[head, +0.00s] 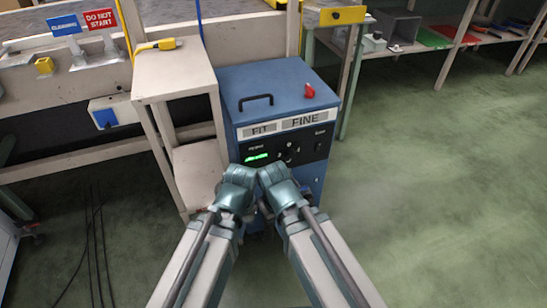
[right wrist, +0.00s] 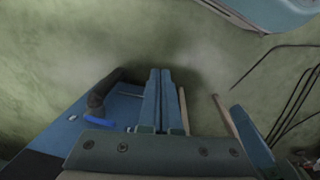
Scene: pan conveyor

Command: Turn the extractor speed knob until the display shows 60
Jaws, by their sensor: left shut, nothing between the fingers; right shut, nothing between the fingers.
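The extractor is a blue cabinet (head: 275,82) with a black control panel on its front. A lit green display (head: 257,156) is at the panel's left; its digits are too small to read. A small round knob (head: 290,150) seems to show right of the display, partly obscured near my grippers. My left gripper (head: 240,172) is shut and empty in front of the panel, just below the display. My right gripper (head: 271,173) is shut and empty beside it, below the knob. Its closed fingers (right wrist: 160,98) show in the right wrist view. I cannot tell whether either touches the panel.
A black handle (head: 256,100) and a red knob (head: 309,90) are on the cabinet's top. Green floor (head: 440,190) is clear at the right.

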